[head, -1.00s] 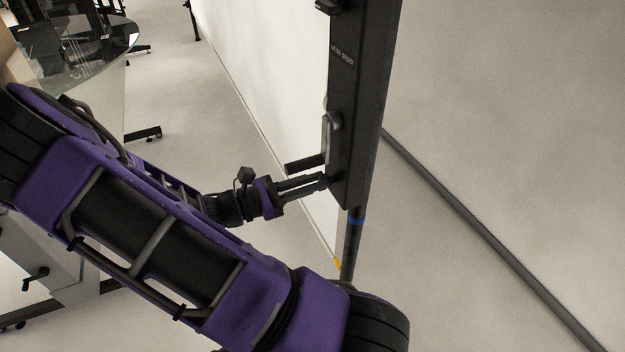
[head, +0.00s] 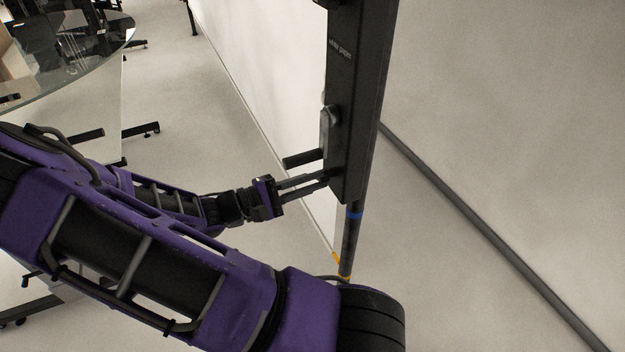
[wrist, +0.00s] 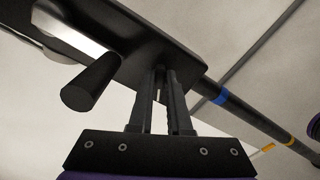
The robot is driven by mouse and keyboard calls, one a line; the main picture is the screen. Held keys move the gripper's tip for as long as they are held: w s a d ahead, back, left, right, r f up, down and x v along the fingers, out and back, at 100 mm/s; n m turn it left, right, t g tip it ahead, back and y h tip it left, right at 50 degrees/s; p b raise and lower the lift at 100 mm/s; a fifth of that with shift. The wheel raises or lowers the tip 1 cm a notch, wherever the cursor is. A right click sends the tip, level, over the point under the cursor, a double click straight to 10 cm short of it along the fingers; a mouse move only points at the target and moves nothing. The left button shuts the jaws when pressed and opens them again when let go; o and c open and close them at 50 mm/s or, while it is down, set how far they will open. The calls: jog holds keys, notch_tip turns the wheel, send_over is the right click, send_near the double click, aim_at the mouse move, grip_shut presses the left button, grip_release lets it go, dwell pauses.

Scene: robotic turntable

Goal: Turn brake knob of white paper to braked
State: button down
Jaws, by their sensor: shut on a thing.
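The black housing labelled "white paper" (head: 351,120) hangs upright on a dark pole at the centre of the head view. Its lower end also shows in the wrist view (wrist: 135,40). A dark cylindrical crank handle (head: 303,159) sticks out to the left from its side; in the wrist view the handle (wrist: 92,82) is left of the fingers. My gripper (head: 325,178) is at the housing's lower end, just below the handle. In the wrist view its fingers (wrist: 160,75) are close together at the housing, shut on a small part there, likely the brake knob, which they mostly hide.
The pole (head: 351,235) with blue and yellow bands runs down below the housing. A pale wall (head: 500,120) stands to the right. A glass-topped table (head: 85,50) stands at the far left. The floor between table and housing is clear.

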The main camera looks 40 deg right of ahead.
jog(key=m, duration=0.5)
jog(key=shift+f+b, duration=0.3)
jog(key=shift+b, duration=0.05)
jog(key=shift+m, duration=0.4)
jog(key=c, duration=0.9)
grip_release()
jog(key=shift+o, duration=0.2)
jog(key=shift+a, duration=0.15)
jog(key=v, duration=1.7)
jog(key=shift+a+p, duration=0.15)
jog(key=shift+p, duration=0.2)
jog(key=shift+s, duration=0.1)
